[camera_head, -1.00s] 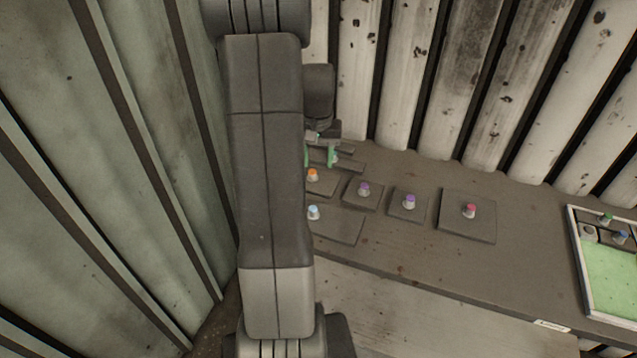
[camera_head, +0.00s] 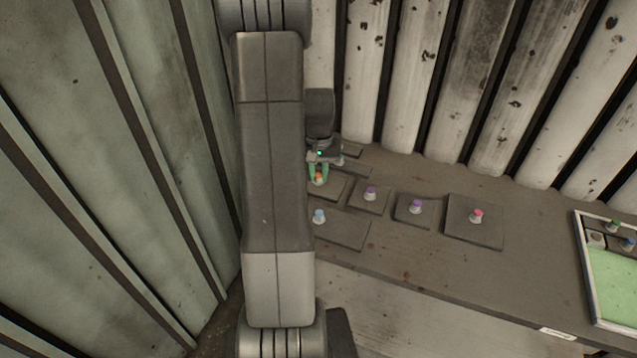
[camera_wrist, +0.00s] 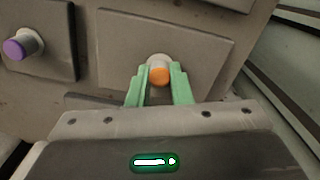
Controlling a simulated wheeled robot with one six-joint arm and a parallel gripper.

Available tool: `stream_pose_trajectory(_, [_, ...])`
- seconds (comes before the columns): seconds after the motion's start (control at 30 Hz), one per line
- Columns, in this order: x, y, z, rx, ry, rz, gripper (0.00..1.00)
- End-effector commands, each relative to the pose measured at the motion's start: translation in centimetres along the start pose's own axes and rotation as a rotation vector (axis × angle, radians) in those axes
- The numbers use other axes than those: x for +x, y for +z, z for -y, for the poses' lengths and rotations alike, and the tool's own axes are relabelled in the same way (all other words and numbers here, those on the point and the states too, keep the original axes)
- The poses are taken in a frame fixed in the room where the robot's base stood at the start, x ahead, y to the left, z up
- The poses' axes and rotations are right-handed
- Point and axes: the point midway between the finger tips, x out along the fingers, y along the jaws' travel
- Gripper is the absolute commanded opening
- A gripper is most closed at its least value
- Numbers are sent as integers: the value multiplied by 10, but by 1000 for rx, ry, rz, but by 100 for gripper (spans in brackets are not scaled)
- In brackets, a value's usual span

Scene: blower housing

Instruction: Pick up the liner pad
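Several flat dark plates, each with a coloured knob, lie on the workbench. No label shows which one is the liner pad. My gripper (camera_head: 319,175) is at the plate with the orange knob (camera_wrist: 160,75). Its two green fingers stand on either side of that knob, very close to it. I cannot tell whether they press on it. The orange-knob plate (camera_wrist: 205,50) lies flat on the bench. In the wrist view, a plate with a purple knob (camera_wrist: 22,44) is to the left. My arm hides part of the bench's left end.
To the right on the bench are two purple-knob plates (camera_head: 371,206) (camera_head: 427,216) and a larger pink-knob plate (camera_head: 486,236). A pale-blue-knob plate (camera_head: 350,232) lies nearer. A white-rimmed green tray (camera_head: 581,262) is at far right. Ribbed walls (camera_head: 400,80) stand behind and left.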

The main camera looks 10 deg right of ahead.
Motion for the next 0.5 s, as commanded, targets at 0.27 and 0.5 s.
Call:
stream_pose_trajectory(0.27, [-1,0,0,0,0,0,0])
stream_pose_trajectory(0.5, [-24,-1,0,0,0,-5,0])
